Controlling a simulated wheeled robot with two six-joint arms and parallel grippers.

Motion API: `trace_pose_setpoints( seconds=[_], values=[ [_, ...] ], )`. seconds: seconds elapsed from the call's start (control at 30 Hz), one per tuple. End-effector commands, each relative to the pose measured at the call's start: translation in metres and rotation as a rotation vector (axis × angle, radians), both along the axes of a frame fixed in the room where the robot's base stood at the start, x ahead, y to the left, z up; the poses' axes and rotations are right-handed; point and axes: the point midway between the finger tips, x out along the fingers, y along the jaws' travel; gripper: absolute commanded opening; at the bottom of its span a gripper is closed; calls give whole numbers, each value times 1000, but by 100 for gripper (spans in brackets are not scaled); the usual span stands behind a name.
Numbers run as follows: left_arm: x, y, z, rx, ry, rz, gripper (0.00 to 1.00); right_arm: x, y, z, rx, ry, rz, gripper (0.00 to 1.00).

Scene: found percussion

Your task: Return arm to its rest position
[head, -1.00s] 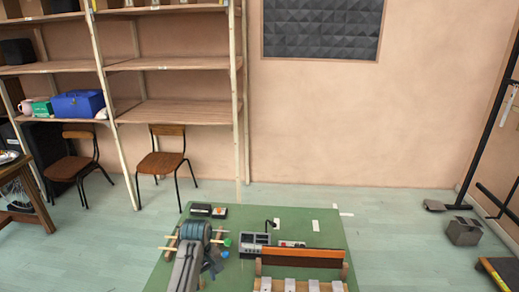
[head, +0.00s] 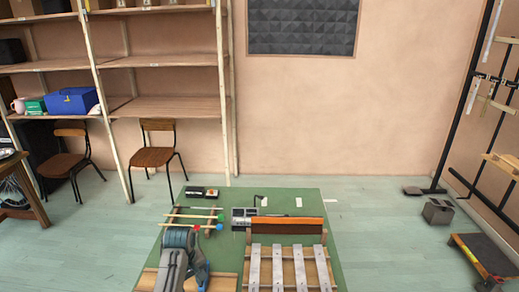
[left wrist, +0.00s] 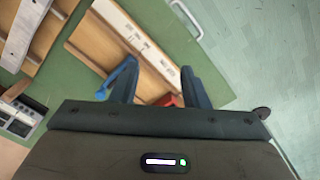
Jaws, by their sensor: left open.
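My left arm comes in at the bottom of the head view. Its gripper (head: 203,274) is low over the near left part of the green table mat (head: 333,255), left of the metal-bar instrument (head: 290,265). In the left wrist view the blue fingers of this gripper (left wrist: 158,86) are spread apart with nothing held between them. A pale wooden board (left wrist: 130,45) lies beneath and beyond them. A small red part (left wrist: 168,100) shows between the fingers; I cannot tell what it is. My right gripper is not in view.
Mallets with a green head (head: 221,217) and a blue head (head: 219,227) lie on a rack beyond my arm. A grey device (head: 243,218) sits beside them. Chairs (head: 155,157) and shelves (head: 165,106) stand behind.

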Motion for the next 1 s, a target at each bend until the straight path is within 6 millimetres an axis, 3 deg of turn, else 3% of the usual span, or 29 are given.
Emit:
trace_pose_setpoints(
  seconds=[0.27, 0.47, 0.63, 0.8, 1.0],
  values=[
    [-40, 15, -23, 15, -33, -73, 41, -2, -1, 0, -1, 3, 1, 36],
    [-88, 30, -40, 38, -70, -164, 41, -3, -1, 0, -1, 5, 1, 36],
    [-156, 47, -50, 76, -118, -298, 41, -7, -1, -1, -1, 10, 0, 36],
    [-225, 58, -42, 122, -167, -457, 41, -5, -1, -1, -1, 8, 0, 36],
    [-277, 62, -24, 159, -207, -593, 41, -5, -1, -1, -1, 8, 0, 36]
  ],
)
